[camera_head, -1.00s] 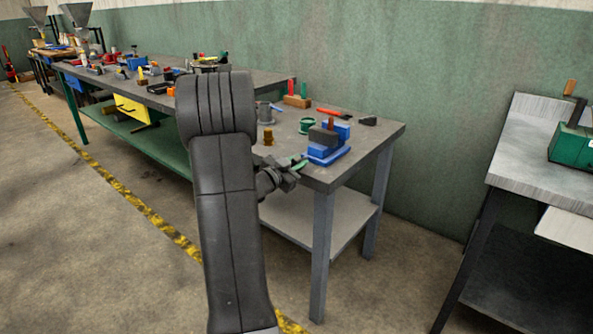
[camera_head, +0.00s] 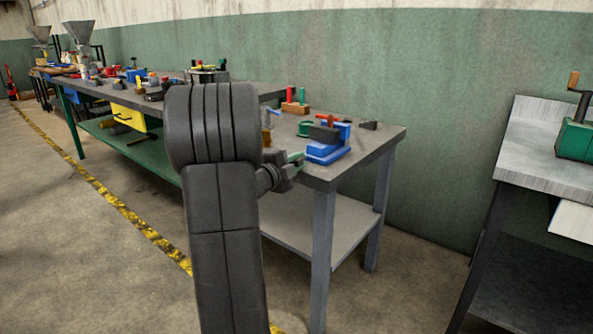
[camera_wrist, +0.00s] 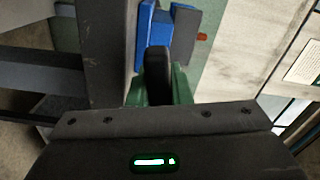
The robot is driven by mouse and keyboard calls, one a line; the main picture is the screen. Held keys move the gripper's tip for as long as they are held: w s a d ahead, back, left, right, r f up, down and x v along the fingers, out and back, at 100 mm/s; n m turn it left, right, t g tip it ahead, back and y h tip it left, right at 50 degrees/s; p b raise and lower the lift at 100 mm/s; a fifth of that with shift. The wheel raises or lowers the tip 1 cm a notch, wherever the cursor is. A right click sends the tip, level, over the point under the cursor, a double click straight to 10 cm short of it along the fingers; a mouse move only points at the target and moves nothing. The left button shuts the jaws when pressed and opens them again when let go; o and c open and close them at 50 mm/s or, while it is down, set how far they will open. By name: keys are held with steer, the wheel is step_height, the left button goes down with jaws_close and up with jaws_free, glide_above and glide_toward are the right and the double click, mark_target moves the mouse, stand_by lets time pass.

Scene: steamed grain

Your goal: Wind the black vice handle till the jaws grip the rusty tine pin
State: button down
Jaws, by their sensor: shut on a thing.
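The blue vice (camera_head: 326,153) stands at the near right corner of the grey workbench, with a dark block on its top. It also shows in the wrist view (camera_wrist: 152,25). The black vice handle (camera_wrist: 157,70) lies between the green fingers of my gripper (camera_wrist: 158,88), which is shut on it. In the head view my gripper (camera_head: 296,161) is at the bench's front edge, just left of the vice. A small rusty-orange end, which looks like the tine pin (camera_wrist: 203,37), shows beside the dark grey jaw. I cannot tell whether the jaws touch it.
The workbench (camera_head: 375,143) also carries a green ring (camera_head: 305,129) and a wooden block with red and green handles (camera_head: 295,108). A longer bench with several tools runs to the back left. Another table (camera_head: 522,157) with a green machine stands at right. Floor between is clear.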

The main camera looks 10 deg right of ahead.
steer(key=m+b, duration=0.2)
steer(key=m, duration=0.1)
steer(key=f+m+b, duration=0.1)
steer(key=m+b, duration=0.2)
steer(key=shift+m, duration=0.3)
steer(key=m+b, duration=0.4)
steer(key=m, duration=0.1)
steer(key=shift+w, duration=0.1)
steer(key=m, duration=0.6)
steer(key=shift+w+a+m, duration=0.15)
steer(key=shift+m, duration=0.15)
steer(key=m, duration=0.5)
steer(key=shift+w+a+m, duration=0.1)
steer(key=shift+m, duration=0.2)
steer(key=c, duration=1.3)
jaws_free()
